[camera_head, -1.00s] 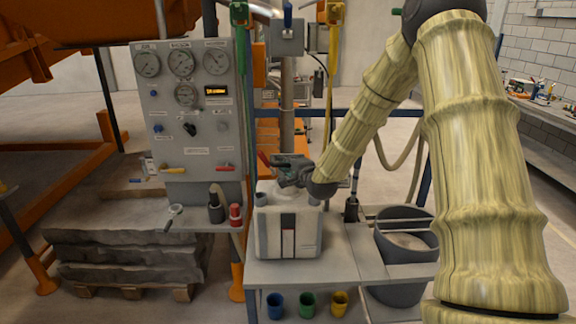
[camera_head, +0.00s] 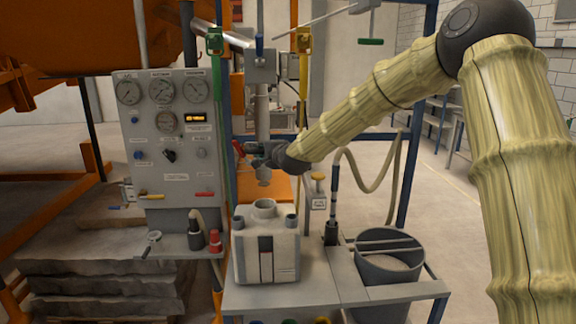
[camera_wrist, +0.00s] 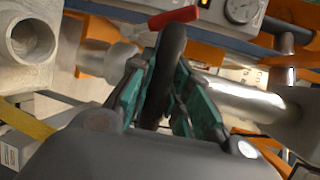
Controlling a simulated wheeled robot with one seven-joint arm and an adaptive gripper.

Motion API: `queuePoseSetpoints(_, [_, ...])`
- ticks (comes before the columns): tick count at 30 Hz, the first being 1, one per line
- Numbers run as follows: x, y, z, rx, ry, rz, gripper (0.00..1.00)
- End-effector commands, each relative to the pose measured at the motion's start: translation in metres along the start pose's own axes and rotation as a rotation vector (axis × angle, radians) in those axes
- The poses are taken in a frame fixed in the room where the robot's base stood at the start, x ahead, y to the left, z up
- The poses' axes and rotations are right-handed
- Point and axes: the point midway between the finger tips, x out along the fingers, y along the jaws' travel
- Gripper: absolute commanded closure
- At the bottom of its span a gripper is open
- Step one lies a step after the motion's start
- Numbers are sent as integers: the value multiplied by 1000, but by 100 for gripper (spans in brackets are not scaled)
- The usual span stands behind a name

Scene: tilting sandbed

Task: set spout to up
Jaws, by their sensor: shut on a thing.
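The spout (camera_head: 264,182) is a short grey nozzle below the vertical grey pipe (camera_head: 263,118). It hangs above the round mouth of the white container (camera_head: 248,262), with a gap between them. My gripper (camera_head: 258,150) is at the spout, in front of the pipe. In the wrist view, the green-sided fingers of my gripper (camera_wrist: 165,95) are shut on a dark curved handle (camera_wrist: 170,55) with a red end (camera_wrist: 173,17). A metal pipe (camera_wrist: 240,100) runs behind the fingers. The fingers hide part of the spout.
A gauge panel (camera_head: 170,130) stands left of the pipe. A grey bucket (camera_head: 390,262) stands at the right, with a hose (camera_head: 375,182) above it. A yellow-handled valve (camera_head: 303,40) and a green-handled valve (camera_head: 214,40) are above. The white container's mouth (camera_head: 264,207) is uncovered.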

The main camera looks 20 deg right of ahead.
Motion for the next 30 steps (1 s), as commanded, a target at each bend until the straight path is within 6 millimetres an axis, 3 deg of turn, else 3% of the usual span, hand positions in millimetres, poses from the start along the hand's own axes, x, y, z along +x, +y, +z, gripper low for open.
queuePoseSetpoints(1, [2,-7,3,1,-1,-8,100])
queuePoseSetpoints(10, [3,-11,9,0,-7,-11,100])
queuePoseSetpoints(11, [3,-11,9,-1,-7,-12,80])
queuePoseSetpoints(15, [3,-11,9,-1,-7,-10,59])
queuePoseSetpoints(25, [0,-6,8,0,-8,-3,59])
queuePoseSetpoints(30, [-16,-6,8,0,-8,-3,59])
